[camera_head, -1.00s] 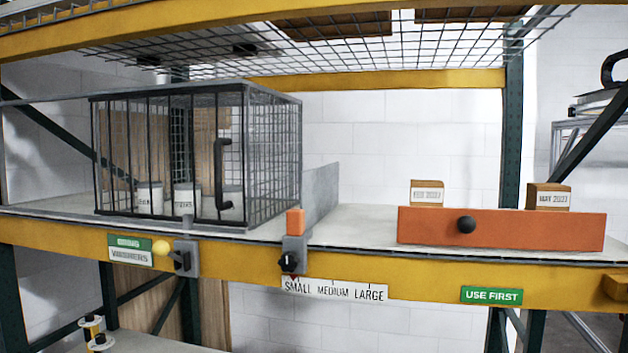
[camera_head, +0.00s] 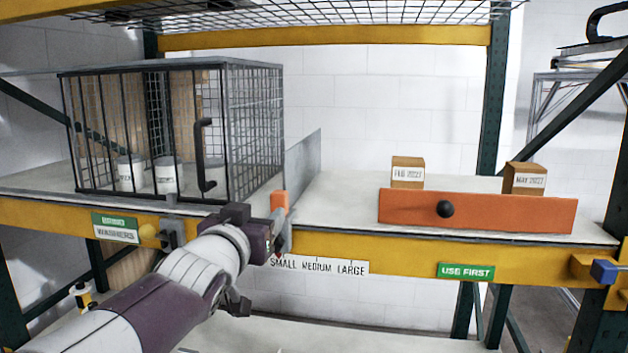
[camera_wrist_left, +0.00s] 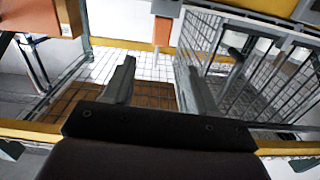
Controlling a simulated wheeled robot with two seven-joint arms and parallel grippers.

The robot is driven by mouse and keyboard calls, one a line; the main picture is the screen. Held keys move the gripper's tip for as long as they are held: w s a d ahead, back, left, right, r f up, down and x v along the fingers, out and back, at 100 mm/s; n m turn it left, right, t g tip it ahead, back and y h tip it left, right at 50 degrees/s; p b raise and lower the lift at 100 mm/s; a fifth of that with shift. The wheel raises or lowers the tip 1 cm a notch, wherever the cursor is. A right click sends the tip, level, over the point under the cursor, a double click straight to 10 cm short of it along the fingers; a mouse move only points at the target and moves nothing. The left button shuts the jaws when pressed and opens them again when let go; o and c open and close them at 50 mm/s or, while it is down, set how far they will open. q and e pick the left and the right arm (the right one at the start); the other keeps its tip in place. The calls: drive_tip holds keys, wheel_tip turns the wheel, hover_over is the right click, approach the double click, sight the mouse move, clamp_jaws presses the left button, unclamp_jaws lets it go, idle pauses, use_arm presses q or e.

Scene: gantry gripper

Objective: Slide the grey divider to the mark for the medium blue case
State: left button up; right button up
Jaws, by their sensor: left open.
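The grey divider (camera_head: 304,165) stands upright on the shelf, right of the wire cage. Its orange tab (camera_head: 279,200) shows at the shelf's front edge; the grey block beneath is mostly hidden by my gripper. A white strip marked SMALL MEDIUM LARGE (camera_head: 318,266) is below, with the divider near its SMALL end. My left gripper (camera_head: 284,228) is at the front of the divider, just below the tab. In the left wrist view, which looks upside down, its two fingers (camera_wrist_left: 160,85) are apart, with the orange tab (camera_wrist_left: 163,31) beyond the gap. I see no medium blue case on the shelf.
The wire cage (camera_head: 258,130) with white tubs stands left of the divider. An orange front panel (camera_head: 478,212) with a black knob and two small boxes behind it is at right. Shelf between divider and panel is clear. A yellow beam (camera_head: 405,257) runs along the front.

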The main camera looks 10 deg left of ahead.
sight(276, 195)
use_arm(q)
drive_tip(key=w+p, duration=0.2)
drive_tip(key=w, duration=0.1)
drive_tip(key=w+p, duration=0.1)
drive_tip(key=w, duration=0.3)
drive_tip(key=w+p, duration=0.2)
drive_tip(key=w, duration=0.2)
drive_tip(key=shift+w+d+r+p, duration=0.1)
drive_tip(key=shift+w+r+p, duration=0.15)
drive_tip(key=shift+r+p, duration=0.05)
drive_tip(key=shift+w+f, duration=0.15)
drive_tip(key=shift+w, duration=0.35)
